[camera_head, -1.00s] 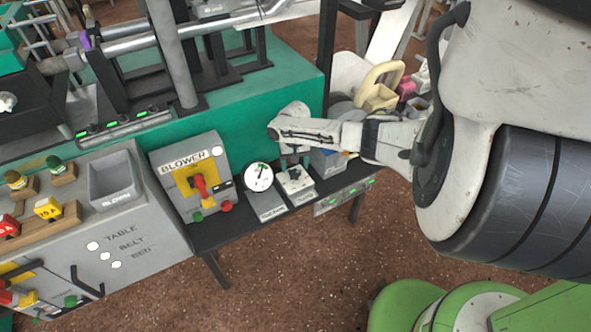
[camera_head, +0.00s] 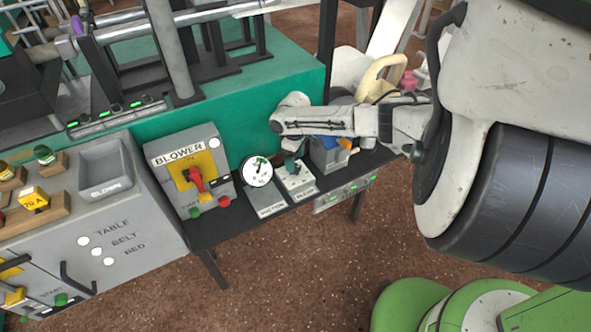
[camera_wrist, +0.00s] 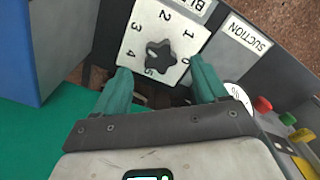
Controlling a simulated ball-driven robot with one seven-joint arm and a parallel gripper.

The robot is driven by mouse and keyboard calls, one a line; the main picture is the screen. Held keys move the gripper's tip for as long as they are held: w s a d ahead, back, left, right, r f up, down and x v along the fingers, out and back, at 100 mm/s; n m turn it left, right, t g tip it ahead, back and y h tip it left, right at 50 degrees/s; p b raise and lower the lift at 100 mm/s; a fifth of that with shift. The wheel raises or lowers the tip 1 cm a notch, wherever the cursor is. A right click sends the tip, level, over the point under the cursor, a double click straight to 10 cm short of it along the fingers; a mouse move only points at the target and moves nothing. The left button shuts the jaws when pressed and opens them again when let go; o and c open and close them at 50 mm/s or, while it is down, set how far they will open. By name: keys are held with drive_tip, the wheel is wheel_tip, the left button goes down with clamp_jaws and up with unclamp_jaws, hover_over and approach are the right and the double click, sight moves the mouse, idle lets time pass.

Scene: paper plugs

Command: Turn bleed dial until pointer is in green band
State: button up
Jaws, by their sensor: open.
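The bleed dial is a black star-shaped knob (camera_wrist: 160,55) on a white plate numbered 0 to 5 in the wrist view. Its small box (camera_head: 296,181) shows in the head view, partly under my gripper. My gripper (camera_wrist: 160,66) is open, with one teal finger on each side of the knob's near edge. Gaps show between knob and fingers; the depth is unclear. The suction gauge (camera_head: 257,171) has a white round face with a green band near its top. Its pointer is too small to read surely. In the wrist view the gauge (camera_wrist: 238,97) is mostly hidden.
The grey blower box (camera_head: 192,172) with a red handle stands left of the gauge. A blue container (camera_wrist: 40,45) is left of the dial in the wrist view. The dark shelf (camera_head: 235,227) holds these boxes. The green machine side (camera_head: 225,125) rises behind.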

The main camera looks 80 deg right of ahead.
drive_tip(key=shift+n, duration=0.5)
drive_tip(key=shift+f, duration=0.15)
drive_tip(key=shift+f+b, duration=1.5)
drive_tip(key=shift+f, duration=0.4)
drive_tip(key=c, duration=1)
drive_tip(key=o, duration=1)
